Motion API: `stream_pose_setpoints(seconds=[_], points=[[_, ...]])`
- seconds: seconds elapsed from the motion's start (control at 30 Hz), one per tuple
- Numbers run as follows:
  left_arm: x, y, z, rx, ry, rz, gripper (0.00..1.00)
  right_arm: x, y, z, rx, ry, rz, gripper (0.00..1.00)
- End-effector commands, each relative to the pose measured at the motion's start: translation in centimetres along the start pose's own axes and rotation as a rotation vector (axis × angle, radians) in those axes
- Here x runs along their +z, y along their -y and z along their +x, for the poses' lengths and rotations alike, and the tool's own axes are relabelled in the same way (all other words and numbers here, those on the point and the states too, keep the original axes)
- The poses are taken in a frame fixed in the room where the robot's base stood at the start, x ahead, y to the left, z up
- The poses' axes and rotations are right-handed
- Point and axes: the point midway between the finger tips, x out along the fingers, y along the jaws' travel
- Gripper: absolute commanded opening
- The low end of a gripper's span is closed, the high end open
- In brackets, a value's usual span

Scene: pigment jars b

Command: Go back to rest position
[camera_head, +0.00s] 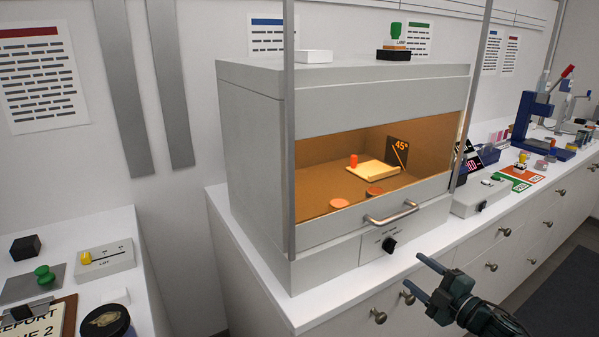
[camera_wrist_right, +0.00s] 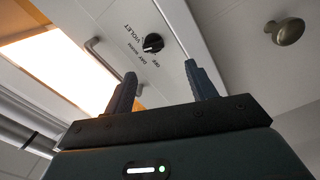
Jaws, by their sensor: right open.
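My right gripper (camera_head: 416,274) is open and empty. It hangs in the air in front of the white counter, at the lower right of the head view. Its two dark fingers stand apart in the right wrist view (camera_wrist_right: 160,72), with nothing between them. The black knob (camera_head: 389,244) on the light cabinet's lower front is behind and to the left of it. The knob also shows beyond the fingers in the right wrist view (camera_wrist_right: 153,43), apart from them. My left gripper is in neither view.
The grey cabinet (camera_head: 255,140) has an amber-lit window and a bar handle (camera_head: 391,213). Inside are a pale board (camera_head: 373,170), an orange jar (camera_head: 353,160) and two discs. Drawer knobs (camera_head: 378,317) stick out below the counter. A left counter (camera_head: 75,222) holds small items.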

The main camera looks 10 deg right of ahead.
Motion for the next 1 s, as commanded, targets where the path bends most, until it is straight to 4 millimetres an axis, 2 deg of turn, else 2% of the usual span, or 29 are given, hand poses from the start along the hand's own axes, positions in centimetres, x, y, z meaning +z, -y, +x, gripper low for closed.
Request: stream_pose_setpoints(seconds=[0.17, 0.2, 0.3, 0.4, 0.5, 0.63, 0.77, 1.0], points=[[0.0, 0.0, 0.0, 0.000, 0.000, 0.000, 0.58, -5.0, 8.7, -2.0, -0.062, 0.068, 0.267, 0.56], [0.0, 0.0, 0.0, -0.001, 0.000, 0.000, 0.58, -6.6, 11.1, -2.9, -0.082, 0.101, 0.356, 0.56], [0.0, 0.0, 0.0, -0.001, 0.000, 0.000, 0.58, -11.0, 16.5, -6.0, -0.133, 0.205, 0.598, 0.56], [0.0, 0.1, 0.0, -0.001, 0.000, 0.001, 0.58, -15.2, 20.4, -9.7, -0.183, 0.327, 0.833, 0.56], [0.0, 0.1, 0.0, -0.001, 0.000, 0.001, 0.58, -18.4, 22.7, -12.8, -0.220, 0.440, 1.017, 0.56], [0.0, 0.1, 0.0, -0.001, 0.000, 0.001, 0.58, -20.9, 24.0, -15.6, -0.251, 0.543, 1.165, 0.56], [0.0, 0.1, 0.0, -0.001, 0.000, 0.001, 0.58, -21.7, 24.4, -16.7, -0.262, 0.585, 1.222, 0.56], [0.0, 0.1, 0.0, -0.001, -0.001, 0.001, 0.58, -21.8, 24.4, -16.7, -0.265, 0.588, 1.224, 0.56]])
